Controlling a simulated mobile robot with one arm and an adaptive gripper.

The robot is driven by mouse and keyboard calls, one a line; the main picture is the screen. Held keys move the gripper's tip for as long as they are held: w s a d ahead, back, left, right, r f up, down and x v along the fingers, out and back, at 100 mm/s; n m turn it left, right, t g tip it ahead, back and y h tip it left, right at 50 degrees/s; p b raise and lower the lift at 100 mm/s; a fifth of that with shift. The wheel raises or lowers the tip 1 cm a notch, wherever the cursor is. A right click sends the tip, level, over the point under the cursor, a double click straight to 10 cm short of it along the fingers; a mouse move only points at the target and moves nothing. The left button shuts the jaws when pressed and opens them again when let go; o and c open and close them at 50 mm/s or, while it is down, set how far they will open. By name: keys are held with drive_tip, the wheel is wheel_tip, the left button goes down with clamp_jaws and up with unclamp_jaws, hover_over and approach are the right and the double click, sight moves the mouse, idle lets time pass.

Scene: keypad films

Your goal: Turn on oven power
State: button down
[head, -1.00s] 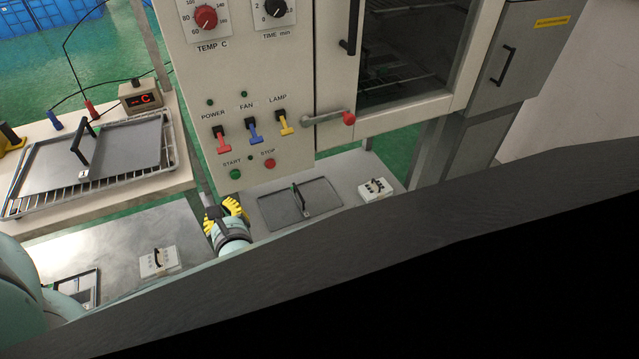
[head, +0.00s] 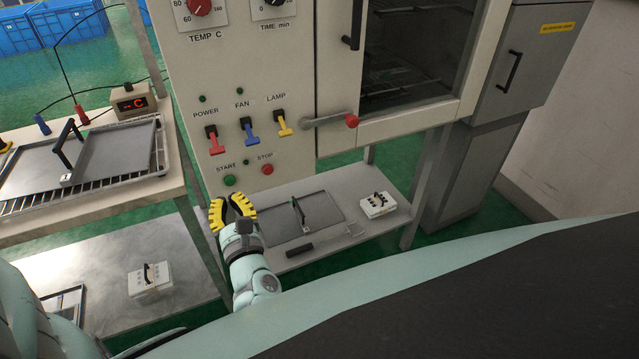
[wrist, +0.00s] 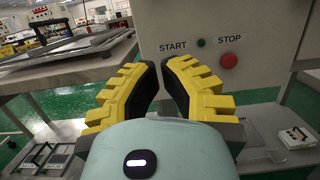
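The oven's control panel (head: 290,120) fills the middle of the head view. The red POWER switch (head: 214,140) sits left of the blue FAN switch (head: 249,131) and the yellow LAMP switch (head: 281,124); all three levers hang downward. The green START button (head: 229,180) and red STOP button (head: 267,169) are below. My gripper (head: 231,209), with yellow fingers, is below the START button. In the wrist view my gripper (wrist: 161,82) has its fingers apart with nothing between them.
A red-tipped door handle (head: 335,120) sticks out right of the switches. A lower shelf (head: 365,178) under the oven holds a flat tray (head: 318,212) and a white box (head: 376,204). A side table (head: 165,186) with trays stands at left.

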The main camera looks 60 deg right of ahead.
sight(215, 163)
drive_tip(key=x, duration=0.9)
drive_tip(key=shift+w+a, duration=0.1)
drive_tip(key=shift+w, duration=0.05)
drive_tip(key=shift+s+a+r+p, duration=0.1)
drive_tip(key=shift+s+r+p, duration=0.05)
drive_tip(key=shift+r+p, duration=0.35)
drive_tip(key=shift+s+a+r+p, duration=0.1)
drive_tip(key=shift+s+r+p, duration=0.1)
drive_tip(key=shift+r+p, duration=0.3)
drive_tip(key=shift+s+a+r+p, duration=0.35)
drive_tip(key=shift+s+r+p, duration=0.1)
drive_tip(key=shift+r+p, duration=0.3)
drive_tip(key=shift+r+p, duration=0.1)
drive_tip(key=shift+p, duration=0.2)
drive_tip(key=shift+s+r+y+p, duration=0.1)
drive_tip(key=shift+y+p, duration=0.2)
drive_tip(key=shift+p, duration=0.05)
drive_tip(key=shift+g, duration=0.3)
